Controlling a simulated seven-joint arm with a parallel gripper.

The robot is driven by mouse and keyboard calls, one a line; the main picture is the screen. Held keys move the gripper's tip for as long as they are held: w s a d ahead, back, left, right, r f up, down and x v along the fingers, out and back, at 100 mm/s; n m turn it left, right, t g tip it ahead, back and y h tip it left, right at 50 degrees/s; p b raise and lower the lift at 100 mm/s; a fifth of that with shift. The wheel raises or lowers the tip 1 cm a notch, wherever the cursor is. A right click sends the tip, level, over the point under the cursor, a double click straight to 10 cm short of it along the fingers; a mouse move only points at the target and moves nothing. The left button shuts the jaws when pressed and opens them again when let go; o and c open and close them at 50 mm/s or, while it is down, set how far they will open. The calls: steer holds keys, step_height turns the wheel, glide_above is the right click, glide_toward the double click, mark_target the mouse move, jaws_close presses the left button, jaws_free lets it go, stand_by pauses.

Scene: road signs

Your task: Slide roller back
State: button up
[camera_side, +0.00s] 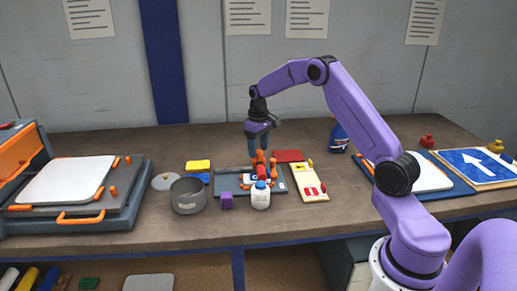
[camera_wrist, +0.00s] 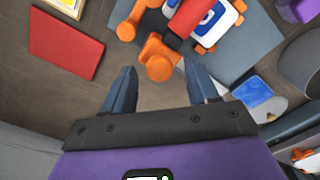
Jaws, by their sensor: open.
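The roller (camera_side: 262,172) has a red cylinder and orange handle parts. It rests on a grey-blue board (camera_side: 233,183) over a small white sign with a blue emblem. The wrist view shows its red cylinder (camera_wrist: 186,18) at the top, with an orange knob (camera_wrist: 158,58) nearest me. My gripper (camera_side: 259,151) hangs pointing down above the roller's far end. In the wrist view my gripper (camera_wrist: 160,70) is open, its two blue fingers on either side of the orange knob. I cannot tell whether they touch it. A white bottle partly hides the roller from the side.
A grey waste pot (camera_side: 187,196) is to the left. A red pad (camera_side: 289,156) and a cream sign panel (camera_side: 308,184) lie to the right.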

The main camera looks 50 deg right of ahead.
steer(key=shift+f, duration=0.35)
